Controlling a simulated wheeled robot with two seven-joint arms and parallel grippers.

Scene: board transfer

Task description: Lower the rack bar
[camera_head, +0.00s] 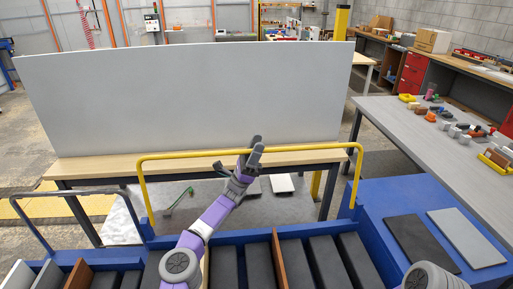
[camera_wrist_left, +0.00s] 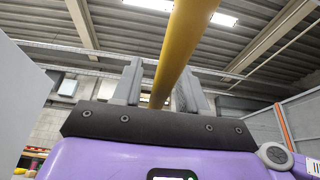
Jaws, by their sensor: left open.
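The rack bar (camera_head: 310,148) is a yellow tube bent into a wide upright hoop, with both legs going down to the blue rack (camera_head: 228,233). Its top stretch runs level in front of the large board. My left gripper (camera_head: 254,149) is at the middle of this top stretch with its fingers open. In the left wrist view the yellow bar (camera_wrist_left: 186,42) passes between the two grey fingers (camera_wrist_left: 160,80); I cannot tell whether they touch it. My right gripper is out of view.
A large pale board (camera_head: 190,95) stands upright behind the bar, by a wooden-topped table (camera_head: 100,166). Dark and brown panels fill the rack slots. A grey hoop (camera_head: 80,192) stands at left. A grey bench (camera_head: 420,135) with small parts is at right.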

